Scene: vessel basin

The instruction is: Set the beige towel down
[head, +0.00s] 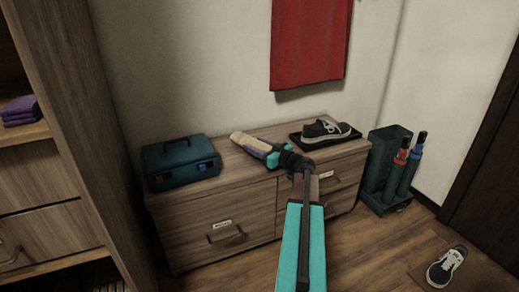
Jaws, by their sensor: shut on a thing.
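The beige towel (240,137) is a small rolled or folded shape over the top of the low wooden dresser, between the teal case and the shoe tray. My gripper (260,150) is shut on its near right end, and the towel points away to the upper left. From this view I cannot tell whether the towel touches the dresser top or is held just above it. My arm hides part of the dresser front.
A teal case (181,162) stands on the dresser's left end. A dark shoe (325,130) sits on a black tray (352,135) at the right end. A red cloth (308,45) hangs above. An umbrella stand (376,166) is at right. Another shoe (447,267) lies on the floor.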

